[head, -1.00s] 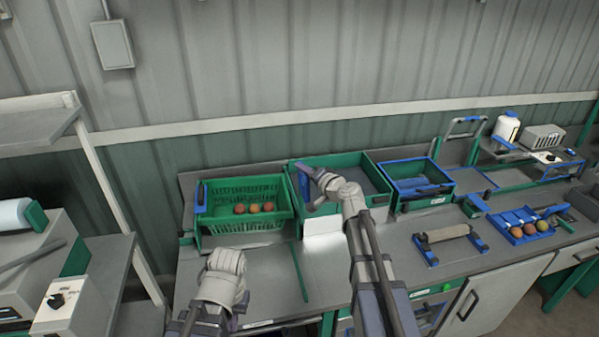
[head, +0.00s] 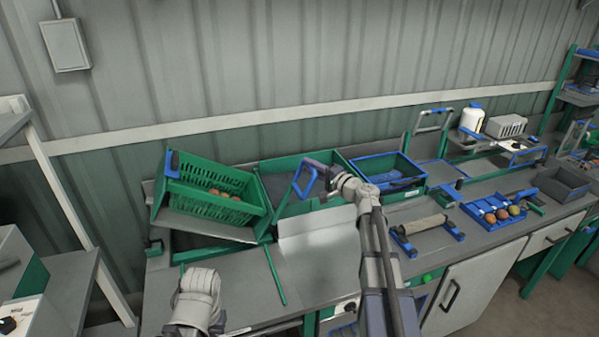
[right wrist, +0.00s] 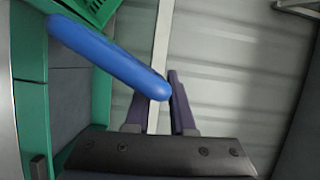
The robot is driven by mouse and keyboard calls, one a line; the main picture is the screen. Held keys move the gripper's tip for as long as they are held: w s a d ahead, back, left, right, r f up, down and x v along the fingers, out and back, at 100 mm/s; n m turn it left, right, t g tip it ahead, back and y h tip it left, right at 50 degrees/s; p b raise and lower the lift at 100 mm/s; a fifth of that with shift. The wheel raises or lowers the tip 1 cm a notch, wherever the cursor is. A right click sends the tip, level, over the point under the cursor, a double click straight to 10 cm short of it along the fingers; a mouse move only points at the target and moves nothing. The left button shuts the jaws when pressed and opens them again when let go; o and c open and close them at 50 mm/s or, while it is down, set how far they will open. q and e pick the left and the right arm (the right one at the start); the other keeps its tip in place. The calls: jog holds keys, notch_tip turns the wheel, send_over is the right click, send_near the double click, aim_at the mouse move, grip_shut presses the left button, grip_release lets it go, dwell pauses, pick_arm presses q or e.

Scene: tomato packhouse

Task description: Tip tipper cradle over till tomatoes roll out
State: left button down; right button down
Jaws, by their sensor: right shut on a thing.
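The tipper cradle (head: 212,228) at the left of the bench is tilted, its right side lower. On it a green slatted crate (head: 188,197) leans right with several orange-red tomatoes (head: 226,193) still inside. My right gripper (head: 314,177) is shut on a blue handle (head: 303,184), right of the crate. In the right wrist view the blue handle (right wrist: 110,56) crosses between my fingers (right wrist: 158,98). How the handle joins the cradle is hidden. My left arm comes in at the bottom left; its gripper is out of view.
A green-walled grey tray (head: 275,192) lies right of the crate. Further right are a blue-rimmed green box (head: 393,172), a roller stand (head: 422,227) and a blue tray (head: 483,212) with several tomatoes. The front bench top left of my right arm is mostly clear.

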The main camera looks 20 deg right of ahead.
jog(key=d+f+m+t+b, duration=0.1)
jog(key=d+f+m+b, duration=0.3)
jog(key=f+b, duration=0.3)
jog(key=d+f+m+t+h+b, duration=0.1)
jog(key=d+f+m+b, duration=0.3)
jog(key=f+b, duration=0.4)
jog(key=d+f+m+t+b, duration=0.2)
jog(key=d+f+m+b, duration=0.2)
jog(key=b, duration=1)
jog(key=shift+d+f, duration=1.1)
jog(key=shift+f, duration=0.95)
jog(key=c, duration=0.8)
grip_release()
jog(key=shift+o, duration=0.2)
jog(key=shift+s+d, duration=0.1)
jog(key=b+v, duration=0.2)
jog(key=v, duration=0.5)
jog(key=shift+s+f+b, duration=0.2)
jog(key=shift+s+b, duration=0.05)
jog(key=shift+b, duration=0.1)
